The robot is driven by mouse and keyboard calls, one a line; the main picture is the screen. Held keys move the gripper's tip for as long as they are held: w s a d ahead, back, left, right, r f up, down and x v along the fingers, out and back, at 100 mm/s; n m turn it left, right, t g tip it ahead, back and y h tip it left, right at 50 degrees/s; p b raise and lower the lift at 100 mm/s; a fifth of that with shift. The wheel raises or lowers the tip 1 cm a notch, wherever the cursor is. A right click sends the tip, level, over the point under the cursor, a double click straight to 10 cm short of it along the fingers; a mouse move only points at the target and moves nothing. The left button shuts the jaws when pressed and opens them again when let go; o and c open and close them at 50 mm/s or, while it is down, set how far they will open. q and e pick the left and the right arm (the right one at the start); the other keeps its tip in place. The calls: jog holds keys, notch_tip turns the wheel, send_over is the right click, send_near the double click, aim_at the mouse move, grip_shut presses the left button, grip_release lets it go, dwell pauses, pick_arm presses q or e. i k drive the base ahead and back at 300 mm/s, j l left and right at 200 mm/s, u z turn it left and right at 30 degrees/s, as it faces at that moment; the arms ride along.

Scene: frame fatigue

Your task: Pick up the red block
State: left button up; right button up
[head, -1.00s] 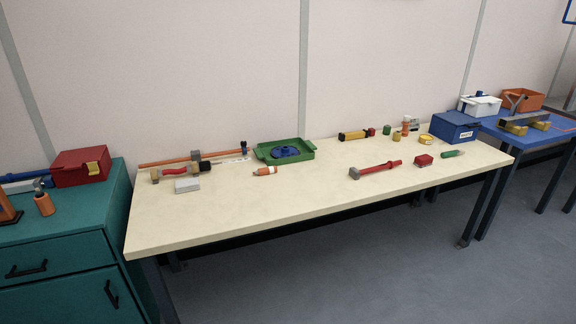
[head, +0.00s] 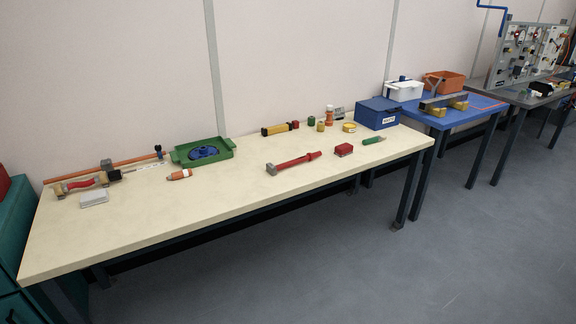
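A small red block (head: 343,149) lies on the cream table (head: 225,207), near its front edge toward the right end. It sits between a red-handled hammer (head: 293,162) on its left and a green-handled tool (head: 373,139) on its right, apart from the hammer. A smaller red piece (head: 296,125) stands further back, at the end of a yellow and black tool (head: 276,129). Neither of my grippers shows in the head view.
A blue box (head: 377,113) stands at the table's right end. A green tray (head: 203,152) and several tools lie along the back. A blue table (head: 455,110) stands beyond to the right. The floor (head: 400,265) in front is clear.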

aim_at(344, 149)
jog(key=i+l+u, duration=0.2)
jog(key=i+l, duration=0.15)
jog(key=i, duration=0.2)
jog(key=i+l+u, duration=0.2)
jog(key=i+l, duration=0.2)
jog(key=i+l+u, duration=0.2)
jog(key=i+l, duration=0.3)
jog(key=i+l+u, duration=0.2)
jog(key=i+l, duration=0.3)
jog(key=i+l+u, duration=0.2)
jog(key=i+l, duration=0.2)
jog(key=l, duration=0.3)
